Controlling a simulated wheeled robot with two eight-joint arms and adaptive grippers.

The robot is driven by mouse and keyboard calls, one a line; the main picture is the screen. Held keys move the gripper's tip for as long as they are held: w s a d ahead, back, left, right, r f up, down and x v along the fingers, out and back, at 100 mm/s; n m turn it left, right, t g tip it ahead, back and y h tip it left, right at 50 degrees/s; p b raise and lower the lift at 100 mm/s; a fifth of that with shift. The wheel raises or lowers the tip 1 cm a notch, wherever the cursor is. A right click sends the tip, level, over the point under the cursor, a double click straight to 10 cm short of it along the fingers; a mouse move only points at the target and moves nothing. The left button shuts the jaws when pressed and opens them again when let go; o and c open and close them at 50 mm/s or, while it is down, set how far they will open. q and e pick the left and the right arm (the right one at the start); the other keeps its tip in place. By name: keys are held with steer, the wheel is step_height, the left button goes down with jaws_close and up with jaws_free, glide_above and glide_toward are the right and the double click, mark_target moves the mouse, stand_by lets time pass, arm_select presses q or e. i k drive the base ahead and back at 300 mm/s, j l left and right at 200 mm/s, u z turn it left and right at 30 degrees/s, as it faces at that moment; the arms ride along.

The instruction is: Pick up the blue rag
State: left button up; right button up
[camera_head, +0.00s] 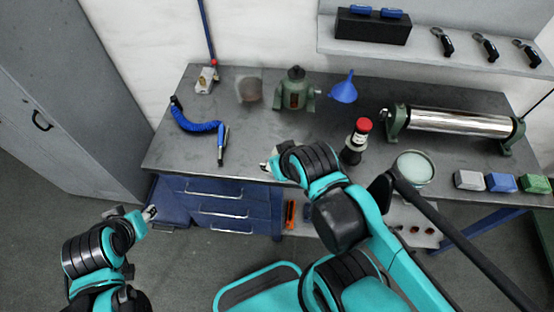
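The blue rag (502,183) looks like a small folded block at the right end of the workbench's front edge. It lies between a grey rag (469,180) and a green rag (534,184). My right gripper (266,166) is over the front edge of the bench near its middle, well to the left of the blue rag. My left gripper (151,213) is in front of the blue drawers at the left, far from the rag. Both grippers are apart from the rags, and their fingers are too small to tell open from shut.
On the workbench (270,130) stand a red-capped bottle (358,140), a round tin (413,168), a metal roller (455,122), a green device (294,90) and a blue funnel (343,88). A blue coiled hose (190,122) lies at the left. A shelf (430,50) hangs above.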

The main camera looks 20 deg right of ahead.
mark_target(501, 182)
steer(key=z, duration=2.9)
